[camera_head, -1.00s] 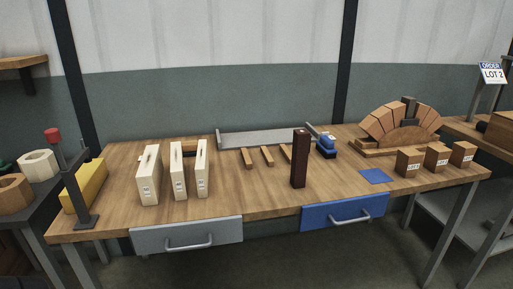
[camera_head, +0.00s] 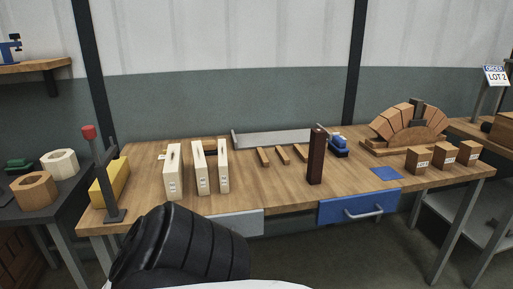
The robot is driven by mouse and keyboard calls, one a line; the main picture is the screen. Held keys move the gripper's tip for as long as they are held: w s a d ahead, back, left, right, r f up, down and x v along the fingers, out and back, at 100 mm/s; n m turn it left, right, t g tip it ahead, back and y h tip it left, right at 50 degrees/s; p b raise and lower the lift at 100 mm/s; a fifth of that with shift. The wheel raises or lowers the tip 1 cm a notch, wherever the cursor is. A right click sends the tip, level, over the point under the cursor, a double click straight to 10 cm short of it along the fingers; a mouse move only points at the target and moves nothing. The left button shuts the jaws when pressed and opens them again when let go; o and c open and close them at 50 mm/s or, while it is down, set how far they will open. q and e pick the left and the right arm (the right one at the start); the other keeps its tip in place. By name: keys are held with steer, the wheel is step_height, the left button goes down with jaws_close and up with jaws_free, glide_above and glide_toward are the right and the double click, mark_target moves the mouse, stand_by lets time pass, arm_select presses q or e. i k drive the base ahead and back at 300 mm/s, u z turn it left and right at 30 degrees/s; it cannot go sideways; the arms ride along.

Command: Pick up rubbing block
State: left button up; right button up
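I cannot tell for certain which thing is the rubbing block. A small blue block with a dark base (camera_head: 338,146) sits near the back of the wooden workbench (camera_head: 265,195), right of centre. A tall dark red-brown block (camera_head: 316,158) stands upright in front of it and to its left. A yellow block (camera_head: 117,179) lies at the bench's left end, partly hidden by a post. A black ribbed part of my own arm shows at the bottom, left of centre. Neither gripper shows.
Cream blocks (camera_head: 173,174) stand upright on the left, wooden strips (camera_head: 282,155) lie mid-bench. A red-topped post (camera_head: 103,176) stands at the left edge. A brick arch (camera_head: 408,127), blue square (camera_head: 385,173) and labelled brown blocks (camera_head: 418,160) are on the right.

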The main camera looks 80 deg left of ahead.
mark_target(209, 147)
steer(key=k, duration=1.05)
steer(key=u, duration=0.3)
